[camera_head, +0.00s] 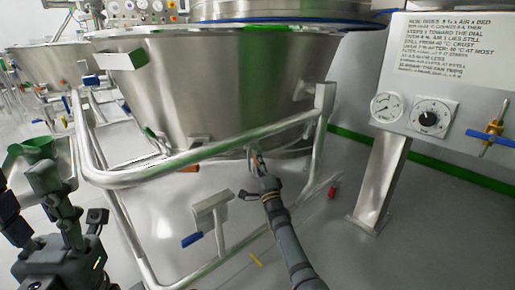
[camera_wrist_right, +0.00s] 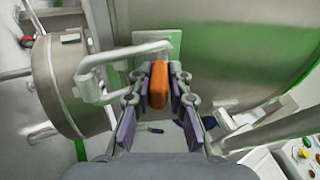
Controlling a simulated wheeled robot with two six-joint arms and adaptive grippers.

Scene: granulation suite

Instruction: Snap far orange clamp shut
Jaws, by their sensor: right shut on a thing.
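My right gripper (camera_head: 255,157) is at the lower rim of the large steel bowl (camera_head: 215,85), past the trolley's rail. In the right wrist view, its fingers (camera_wrist_right: 159,92) are shut on an orange clamp handle (camera_wrist_right: 158,84), which stands upright between them. The handle is mostly hidden by the gripper in the head view. Another orange clamp handle (camera_head: 188,169) sticks out under the bowl to the left, apart from the gripper.
The trolley's tubular rail (camera_head: 190,158) runs in front of the bowl. A blue-tipped pedal (camera_head: 192,240) sits below. A panel with a gauge (camera_head: 387,107) and a dial (camera_head: 432,118) stands at right on a steel post (camera_head: 381,185).

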